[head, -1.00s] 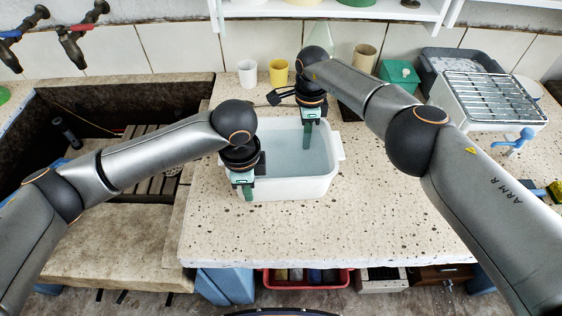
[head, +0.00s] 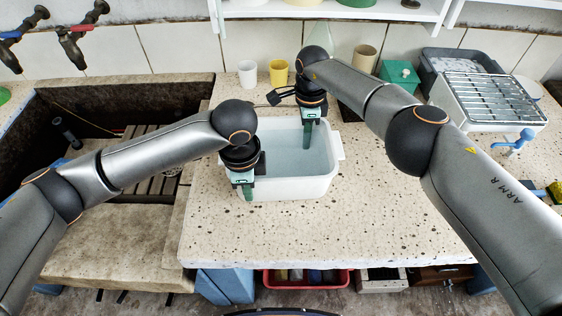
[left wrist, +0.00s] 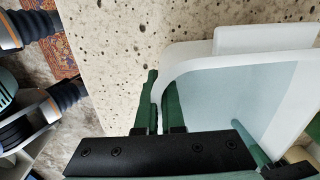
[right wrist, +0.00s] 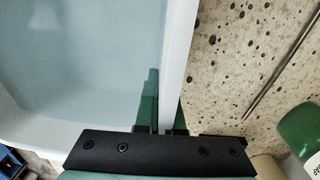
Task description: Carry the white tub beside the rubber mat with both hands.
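The white tub (head: 290,188) stands on the speckled stone counter, with a flat pale blue surface inside that looks like water. My left gripper (head: 247,192) is at its near left corner. In the left wrist view its green fingers (left wrist: 159,98) lie on both sides of the tub wall, closed on it. My right gripper (head: 307,138) is at the tub's far side. In the right wrist view its fingers (right wrist: 165,100) pinch the tub wall (right wrist: 184,65) between them. I cannot make out a rubber mat.
A white cup (head: 247,73) and a yellow cup (head: 278,72) stand behind the tub. A green box (head: 399,75) and a wire rack (head: 492,95) are at the back right. The dark trough (head: 120,110) opens on the left. The counter (head: 390,215) is clear in front and right.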

